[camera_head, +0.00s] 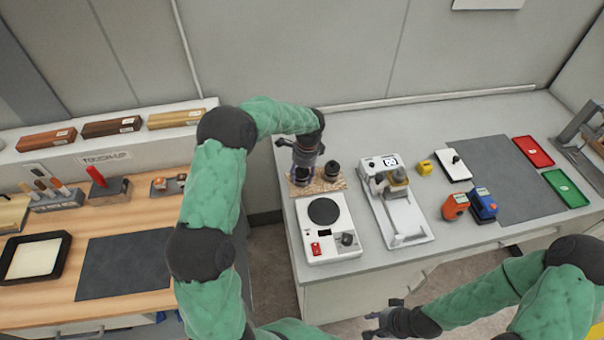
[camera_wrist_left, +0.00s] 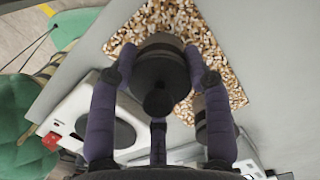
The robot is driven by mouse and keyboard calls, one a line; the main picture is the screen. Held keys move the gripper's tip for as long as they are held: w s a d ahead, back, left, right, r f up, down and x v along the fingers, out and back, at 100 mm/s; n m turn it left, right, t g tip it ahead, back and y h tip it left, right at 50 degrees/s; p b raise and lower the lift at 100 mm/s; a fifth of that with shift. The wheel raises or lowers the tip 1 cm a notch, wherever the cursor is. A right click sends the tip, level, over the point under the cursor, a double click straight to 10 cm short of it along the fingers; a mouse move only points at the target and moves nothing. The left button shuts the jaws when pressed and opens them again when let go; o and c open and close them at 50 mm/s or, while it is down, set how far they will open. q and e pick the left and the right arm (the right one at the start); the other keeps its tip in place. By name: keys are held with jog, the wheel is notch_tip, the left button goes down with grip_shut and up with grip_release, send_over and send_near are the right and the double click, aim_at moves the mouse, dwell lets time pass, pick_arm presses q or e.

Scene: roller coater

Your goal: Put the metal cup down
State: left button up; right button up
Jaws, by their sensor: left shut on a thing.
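My left gripper (camera_head: 304,172) is above the speckled cork-like mat (camera_head: 322,188) on the grey bench. In the left wrist view its purple fingers (camera_wrist_left: 160,66) are shut on the metal cup (camera_wrist_left: 161,42), a dark, round vessel with a black knob on top. The cup is over the mat (camera_wrist_left: 222,62), near its middle; whether it touches the mat I cannot tell. In the head view the gripper mostly hides the cup. My right gripper (camera_head: 384,319) is empty in front of the bench, its fingers apart.
A second dark vessel with a black knob (camera_head: 332,170) stands close to the right of the gripper. A white hotplate-like device (camera_head: 339,247) is in front of the mat. A white coater (camera_head: 408,222) stands to the right. A wooden bench (camera_head: 142,215) is at left.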

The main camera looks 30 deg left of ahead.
aim_at(306, 172)
pick_arm(q)
jog(key=shift+f, duration=0.15)
jog(key=o, duration=1.3)
jog(key=r, duration=0.4)
jog(key=r+p, duration=0.1)
jog(key=r, duration=0.3)
jog(key=d+r, duration=0.1)
jog(key=r, duration=0.3)
jog(key=shift+w+d+r+p, duration=0.1)
jog(key=shift+w+r+p, duration=0.05)
jog(key=shift+w+p, duration=0.15)
